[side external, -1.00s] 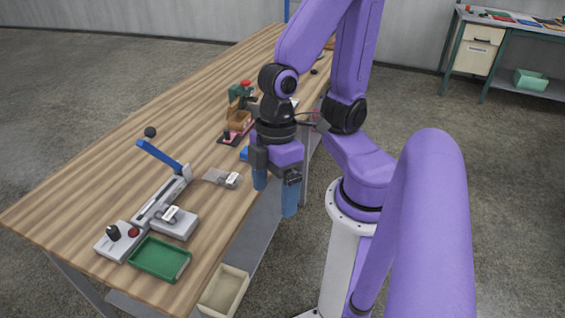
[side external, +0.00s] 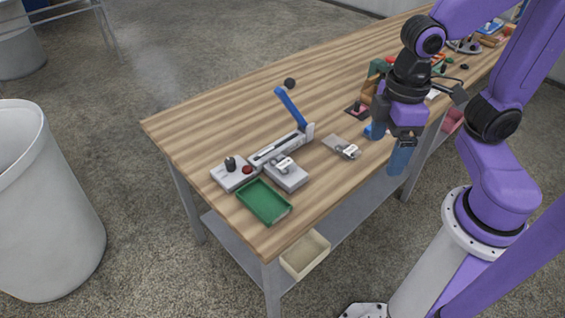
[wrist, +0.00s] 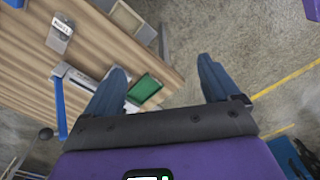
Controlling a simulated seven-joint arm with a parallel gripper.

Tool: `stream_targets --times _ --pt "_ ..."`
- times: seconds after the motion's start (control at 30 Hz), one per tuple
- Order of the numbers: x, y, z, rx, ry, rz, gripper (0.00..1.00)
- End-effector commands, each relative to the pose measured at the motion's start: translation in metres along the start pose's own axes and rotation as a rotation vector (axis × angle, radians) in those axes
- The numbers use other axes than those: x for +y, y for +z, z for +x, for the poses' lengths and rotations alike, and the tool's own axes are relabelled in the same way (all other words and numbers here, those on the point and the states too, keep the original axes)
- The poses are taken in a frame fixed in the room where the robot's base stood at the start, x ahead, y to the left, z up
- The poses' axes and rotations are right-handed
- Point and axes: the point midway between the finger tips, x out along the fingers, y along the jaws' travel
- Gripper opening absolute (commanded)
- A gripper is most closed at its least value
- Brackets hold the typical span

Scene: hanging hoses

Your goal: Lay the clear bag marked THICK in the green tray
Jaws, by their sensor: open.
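A clear bag (side external: 342,147) with a white label lies flat on the wooden table, near its front edge; it also shows in the wrist view (wrist: 61,36). A second white-labelled bag (side external: 284,166) lies on the grey plate of the lever device. The lettering is too small to tell which is marked THICK. The green tray (side external: 264,202) is empty at the table's near corner, and shows in the wrist view (wrist: 146,88). My gripper (side external: 390,147) is open and empty, above the front edge, to the right of the loose bag and apart from it.
The lever device (side external: 270,152) with its raised blue lever (side external: 291,107) stands beside the tray. A beige bin (side external: 305,254) sits on the lower shelf. Red and black items (side external: 357,110) stand behind my gripper. Bare wood lies left of the lever.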

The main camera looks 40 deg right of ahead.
Motion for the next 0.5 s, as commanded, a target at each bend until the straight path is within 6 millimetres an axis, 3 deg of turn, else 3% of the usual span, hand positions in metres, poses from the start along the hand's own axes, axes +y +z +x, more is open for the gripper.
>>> stream_targets --times 0.2,0.5 --pt "0.041 -0.064 0.001 -0.009 0.005 0.241 0.89" --pt "0.113 -0.135 0.013 -0.016 0.010 0.568 0.89"
